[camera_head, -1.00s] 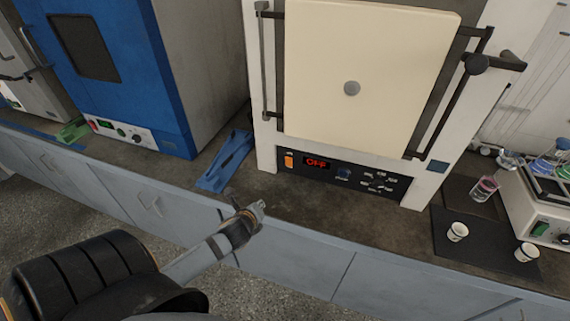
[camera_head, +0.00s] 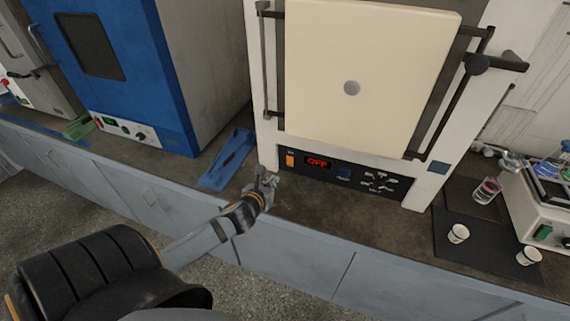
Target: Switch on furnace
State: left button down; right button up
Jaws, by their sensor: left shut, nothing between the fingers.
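The furnace (camera_head: 265,150) is a white box on the bench with a large cream door (camera_head: 370,70), which is closed. Its black control panel (camera_head: 335,180) runs along the bottom front. The red display (camera_head: 317,162) on the panel reads OFF. An orange switch (camera_head: 290,159) sits at the panel's left end, and several small buttons are at its right. My left gripper (camera_head: 268,179) is shut and empty, just below and left of the orange switch in the picture. It appears apart from the switch. My right gripper is not in view.
A blue oven (camera_head: 170,80) stands to the left. A blue tool or tray (camera_head: 228,160) lies between it and the furnace. At the right, two small white cups (camera_head: 458,233) stand on a dark mat (camera_head: 480,255), near a shaker with flasks (camera_head: 550,200). The bench front in between is clear.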

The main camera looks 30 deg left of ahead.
pick_arm(q)
send_near(289, 159)
jog(key=f, duration=0.1)
jog(key=w+f, duration=0.1)
jog(key=f, duration=0.2)
jog(key=shift+w+a, duration=0.25)
jog(key=shift+w+a+r+p, duration=0.15)
jog(key=shift+w+r+p, duration=0.15)
jog(key=shift+w, duration=0.3)
jog(key=shift+w+a+r+p, duration=0.1)
jog(key=shift+w+r+p, duration=0.15)
jog(key=shift+w, duration=0.35)
jog(key=shift+w+a+r, duration=0.1)
jog(key=shift+w+a, duration=0.05)
jog(key=shift+w, duration=0.5)
